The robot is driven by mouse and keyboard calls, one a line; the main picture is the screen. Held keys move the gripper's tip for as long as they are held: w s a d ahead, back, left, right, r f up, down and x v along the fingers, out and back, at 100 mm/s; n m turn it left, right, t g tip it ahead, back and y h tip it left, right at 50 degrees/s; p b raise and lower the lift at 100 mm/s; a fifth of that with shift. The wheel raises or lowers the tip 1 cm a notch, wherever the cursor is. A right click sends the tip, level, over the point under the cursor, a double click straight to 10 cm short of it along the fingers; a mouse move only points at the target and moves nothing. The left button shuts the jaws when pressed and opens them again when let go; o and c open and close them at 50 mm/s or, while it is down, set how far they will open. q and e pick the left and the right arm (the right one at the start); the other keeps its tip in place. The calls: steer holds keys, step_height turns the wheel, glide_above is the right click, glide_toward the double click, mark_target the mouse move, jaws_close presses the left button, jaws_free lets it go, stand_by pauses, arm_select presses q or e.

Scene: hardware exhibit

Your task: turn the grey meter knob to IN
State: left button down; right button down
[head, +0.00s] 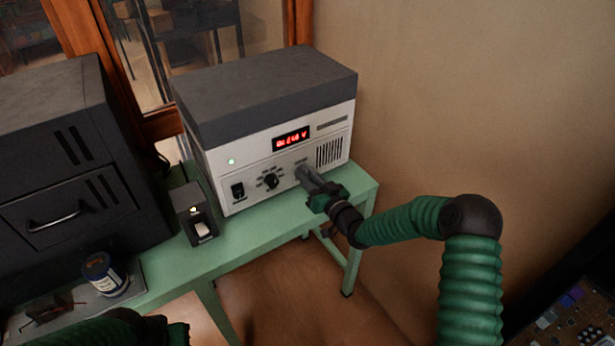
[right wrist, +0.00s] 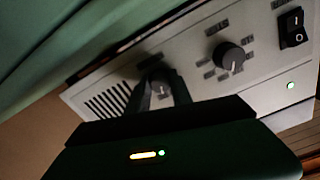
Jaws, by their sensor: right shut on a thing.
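The grey knob (right wrist: 160,86) is on the front panel of a white and dark grey meter box (head: 265,88). My right gripper (head: 306,176) is shut on the grey knob, and its fingers hide most of the knob in the head view. In the right wrist view the fingers (right wrist: 160,92) stand on both sides of the knob. The small print around it is too blurred to read. A red lit display (head: 291,139) is above the knobs. Part of my left arm shows at the bottom left of the head view; its fingers cannot be made out.
A black knob (head: 271,181) and a rocker switch (head: 238,191) sit left of the grey knob in the head view. A small black switch box (head: 194,214), a blue and white can (head: 104,274) and a dark cabinet (head: 62,150) share the green bench (head: 262,240).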

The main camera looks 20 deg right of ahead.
steer(key=shift+d+m, duration=0.1)
steer(key=shift+m, duration=0.4)
steer(key=c, duration=1.1)
jaws_free()
steer(key=shift+c, duration=0.2)
steer(key=v, duration=1.7)
steer(key=shift+p, duration=0.4)
steer(key=shift+w, duration=0.15)
